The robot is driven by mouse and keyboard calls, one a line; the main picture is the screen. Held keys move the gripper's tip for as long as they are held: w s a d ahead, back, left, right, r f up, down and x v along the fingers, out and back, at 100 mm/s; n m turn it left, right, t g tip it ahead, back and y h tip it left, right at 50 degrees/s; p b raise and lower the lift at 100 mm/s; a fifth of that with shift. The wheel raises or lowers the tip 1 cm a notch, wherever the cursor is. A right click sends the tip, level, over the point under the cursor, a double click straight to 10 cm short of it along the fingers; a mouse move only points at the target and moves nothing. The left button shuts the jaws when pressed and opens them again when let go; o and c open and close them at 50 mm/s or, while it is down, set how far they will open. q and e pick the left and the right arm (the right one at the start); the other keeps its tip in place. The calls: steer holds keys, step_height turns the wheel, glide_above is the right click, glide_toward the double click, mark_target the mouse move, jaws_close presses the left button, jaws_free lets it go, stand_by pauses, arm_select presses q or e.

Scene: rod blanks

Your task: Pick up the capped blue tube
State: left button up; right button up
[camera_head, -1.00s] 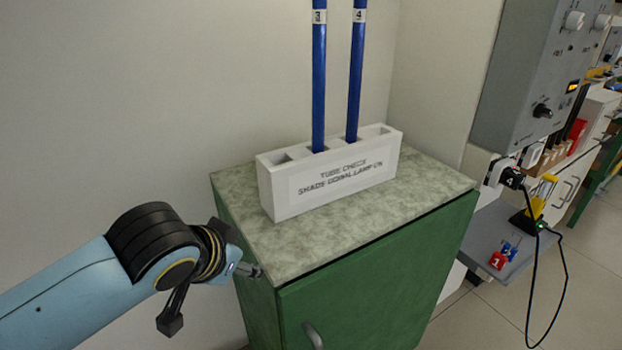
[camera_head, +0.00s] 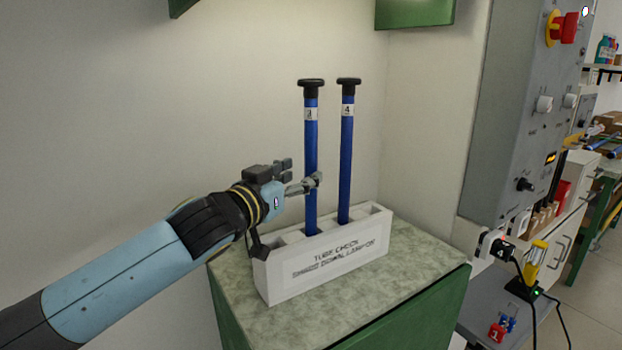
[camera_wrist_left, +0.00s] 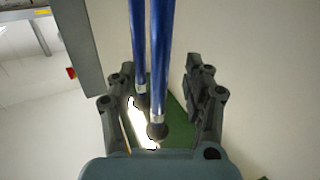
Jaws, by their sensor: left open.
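Two upright blue tubes with black caps stand in a white rack (camera_head: 325,262): tube 3 (camera_head: 311,140) on the left and tube 4 (camera_head: 346,150) on the right. My left gripper (camera_head: 301,174) is open at tube 3, about halfway up its visible length. One finger crosses in front of the tube; the other is at its left. In the left wrist view both tubes pass between the open fingers (camera_wrist_left: 158,75), the nearer blue tube (camera_wrist_left: 163,50) in front of the other (camera_wrist_left: 138,45). No grip on either shows. My right gripper is out of view.
The rack stands on a green cabinet's speckled top (camera_head: 420,262), with bare room in front of it. A wall is close behind. A grey control panel (camera_head: 520,110) stands at the right. A green-edged fixture (camera_head: 415,14) hangs above.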

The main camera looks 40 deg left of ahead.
mark_target(307, 172)
arm_select(q)
steer(key=w+p, duration=0.1)
steer(key=w, duration=0.1)
steer(key=w+p, duration=0.1)
steer(key=w, duration=0.2)
steer(key=shift+a+f, duration=0.1)
steer(key=shift+f, duration=0.1)
steer(key=shift+s, duration=0.1)
steer(key=shift+c, duration=0.6)
jaws_close()
